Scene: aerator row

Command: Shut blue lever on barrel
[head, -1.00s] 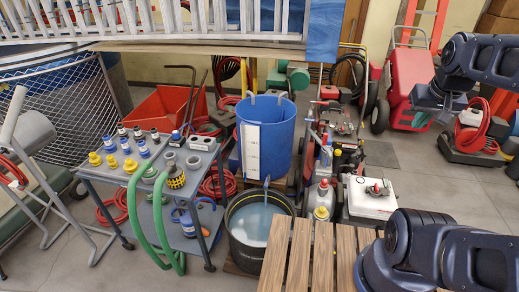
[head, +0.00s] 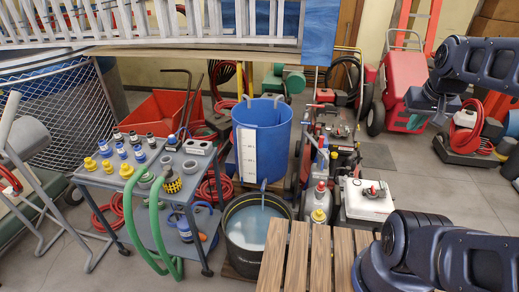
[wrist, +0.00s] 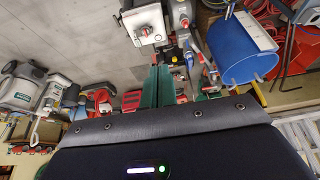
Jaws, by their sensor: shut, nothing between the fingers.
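The blue barrel (head: 278,138) stands upright near the middle of the head view, with a white marked strip down its front. It also shows in the wrist view at the upper right (wrist: 236,48), turned on its side in the picture. A small pale tap-like piece (head: 263,188) is below the barrel, over the black tub (head: 232,258) of bluish water. I cannot make out a blue lever on the barrel or its position. My gripper (wrist: 158,84) shows in the wrist view with its green fingers together and empty.
A grey cart (head: 118,178) with fittings and green hoses (head: 154,232) stands left of the barrel. A slatted wooden table (head: 303,258) is in front right. A machine with a white box (head: 368,204) stands right of the barrel. Clear floor lies further right.

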